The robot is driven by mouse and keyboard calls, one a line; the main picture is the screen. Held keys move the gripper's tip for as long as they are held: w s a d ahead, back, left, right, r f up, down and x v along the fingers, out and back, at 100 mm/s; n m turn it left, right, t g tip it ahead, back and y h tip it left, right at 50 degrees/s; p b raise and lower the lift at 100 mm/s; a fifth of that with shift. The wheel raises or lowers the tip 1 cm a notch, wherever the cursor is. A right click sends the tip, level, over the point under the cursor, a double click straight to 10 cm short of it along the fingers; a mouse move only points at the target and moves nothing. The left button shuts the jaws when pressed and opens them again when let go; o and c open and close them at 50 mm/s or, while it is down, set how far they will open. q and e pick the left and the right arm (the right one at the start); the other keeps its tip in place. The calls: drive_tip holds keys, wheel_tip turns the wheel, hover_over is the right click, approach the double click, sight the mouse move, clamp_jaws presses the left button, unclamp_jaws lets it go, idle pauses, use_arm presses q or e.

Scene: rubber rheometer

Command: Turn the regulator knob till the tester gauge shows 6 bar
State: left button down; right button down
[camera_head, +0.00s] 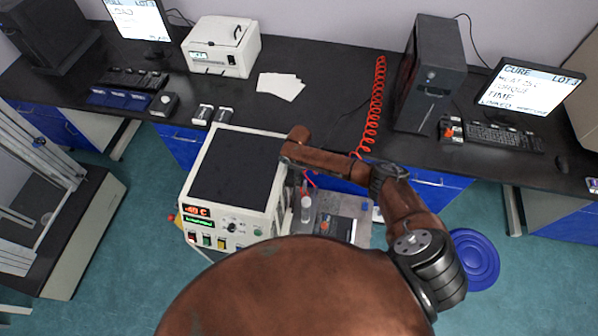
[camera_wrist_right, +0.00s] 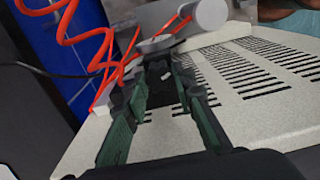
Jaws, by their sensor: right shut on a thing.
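The tester is a cream cabinet (camera_head: 236,172) with a dark top and a lit front panel, left of centre in the head view. My right arm reaches over its right rear side. My right gripper (camera_wrist_right: 166,82) has its green fingers closed on a small dark piece, seemingly the regulator knob (camera_wrist_right: 160,72), beside the slotted cream side panel (camera_wrist_right: 247,75). The fingers hide much of it. A pale round fitting (camera_wrist_right: 209,12), perhaps the gauge, stands just beyond; no dial face or reading shows. My left gripper is out of view.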

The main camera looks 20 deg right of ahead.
drive_tip(key=m+p, duration=0.2)
drive_tip(key=m, duration=0.1)
drive_tip(key=shift+r+m, duration=0.1)
drive_tip(key=shift+m, duration=0.2)
drive_tip(key=shift+m+p, duration=1.25)
drive_tip(key=shift+m, duration=0.55)
drive_tip(key=c, duration=1.6)
unclamp_jaws()
wheel_tip(320, 180, up, 12)
